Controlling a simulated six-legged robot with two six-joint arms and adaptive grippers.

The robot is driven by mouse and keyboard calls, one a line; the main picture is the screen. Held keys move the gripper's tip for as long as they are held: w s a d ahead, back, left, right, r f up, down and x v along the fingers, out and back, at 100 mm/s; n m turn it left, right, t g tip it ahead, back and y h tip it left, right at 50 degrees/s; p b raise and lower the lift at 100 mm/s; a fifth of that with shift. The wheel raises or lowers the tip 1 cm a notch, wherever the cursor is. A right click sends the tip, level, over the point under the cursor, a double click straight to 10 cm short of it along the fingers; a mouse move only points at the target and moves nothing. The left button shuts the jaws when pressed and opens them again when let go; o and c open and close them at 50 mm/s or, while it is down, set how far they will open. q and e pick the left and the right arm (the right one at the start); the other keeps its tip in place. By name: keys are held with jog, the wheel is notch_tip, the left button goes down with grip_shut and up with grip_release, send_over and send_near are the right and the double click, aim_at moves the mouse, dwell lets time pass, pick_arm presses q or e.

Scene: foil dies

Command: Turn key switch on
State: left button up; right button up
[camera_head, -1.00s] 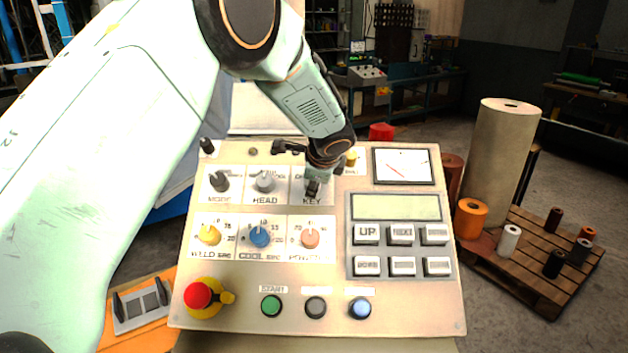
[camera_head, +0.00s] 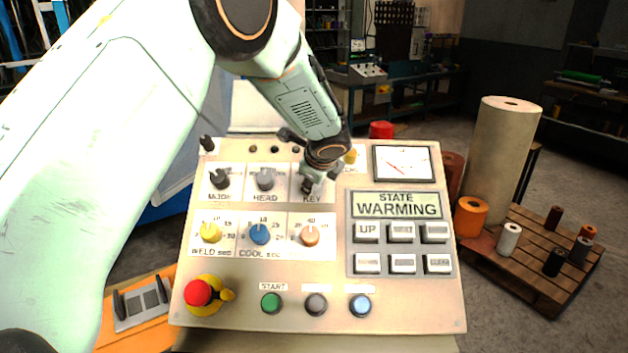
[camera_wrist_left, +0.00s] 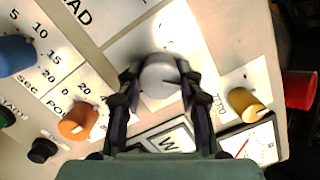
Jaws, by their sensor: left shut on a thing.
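The control panel (camera_head: 330,275) stands in front of me, with the KEY switch at the right of its top row of switches. My left gripper (camera_head: 308,184) reaches down onto the KEY switch. In the left wrist view, the round grey key switch (camera_wrist_left: 160,76) sits between the two dark fingers of the left gripper (camera_wrist_left: 160,88), which are shut on it. In the head view the gripper mostly hides the switch. My right gripper is in neither view.
Yellow, blue and orange knobs lie below. A red emergency button (camera_head: 198,292) is at lower left. In the wrist view a yellow knob (camera_wrist_left: 249,105) is right of the fingers.

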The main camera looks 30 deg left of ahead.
pick_arm(q)
jog(key=shift+w+r, duration=0.15)
jog(key=shift+r, duration=0.1)
jog(key=o, duration=0.9)
jog(key=shift+c, duration=0.2)
jog(key=o, duration=0.3)
jog(key=shift+s+d, duration=0.1)
jog(key=shift+s, duration=0.15)
jog(key=shift+f, duration=0.1)
jog(key=shift+d+r, duration=0.1)
jog(key=shift+r, duration=0.1)
jog(key=v, duration=1.1)
jog(key=shift+s, duration=0.2)
jog(key=shift+s+d+r, duration=0.1)
jog(key=shift+r, duration=0.1)
